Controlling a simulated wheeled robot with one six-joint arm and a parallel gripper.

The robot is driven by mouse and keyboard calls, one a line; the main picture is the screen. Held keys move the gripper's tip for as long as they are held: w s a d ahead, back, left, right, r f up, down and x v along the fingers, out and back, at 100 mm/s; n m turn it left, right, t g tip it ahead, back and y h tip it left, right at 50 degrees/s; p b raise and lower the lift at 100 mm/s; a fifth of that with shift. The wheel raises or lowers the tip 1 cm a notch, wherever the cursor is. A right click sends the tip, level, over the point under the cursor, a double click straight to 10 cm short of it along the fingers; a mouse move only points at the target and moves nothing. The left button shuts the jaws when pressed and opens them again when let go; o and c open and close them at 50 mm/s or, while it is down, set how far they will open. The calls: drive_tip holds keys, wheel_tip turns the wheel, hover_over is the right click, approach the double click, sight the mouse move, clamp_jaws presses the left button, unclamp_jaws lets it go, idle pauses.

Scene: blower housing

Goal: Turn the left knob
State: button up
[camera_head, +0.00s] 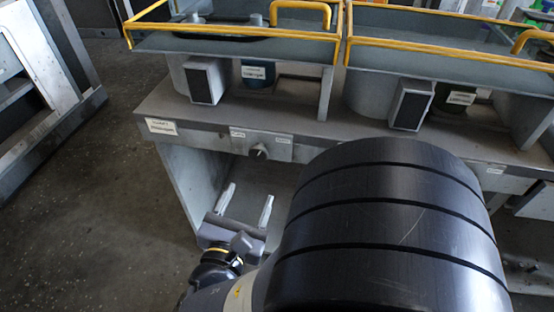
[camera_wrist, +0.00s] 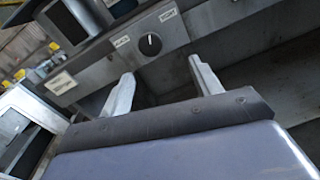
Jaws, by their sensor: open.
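The left knob is a small round knob on a grey panel on the front of the blower housing. It shows in the head view (camera_head: 259,151) and, as a dark knob with a white mark, in the wrist view (camera_wrist: 151,44). A small label sits on either side of it. My gripper (camera_head: 246,198) is open, with its two pale fingers apart and nothing between them. In the wrist view (camera_wrist: 158,80) the knob is beyond the fingertips, between them in the picture. The fingers do not touch it.
The housing's ledge (camera_head: 240,122) runs above the knob, with yellow-edged shelves (camera_head: 240,32) higher up. Beneath the panel is an open recess (camera_head: 235,175). A grey metal frame (camera_head: 45,75) stands at the left, with bare floor (camera_head: 110,190) between. My own arm hides the lower right.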

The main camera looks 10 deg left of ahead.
sight(257, 156)
drive_tip(key=shift+n+t+y, duration=0.3)
drive_tip(key=shift+y, duration=0.1)
drive_tip(key=w+b, duration=0.1)
drive_tip(key=w, duration=0.9)
drive_tip(key=shift+w+a+r, duration=0.1)
drive_tip(key=shift+w, duration=0.1)
drive_tip(key=shift+c, duration=0.2)
drive_tip(key=c, duration=0.9)
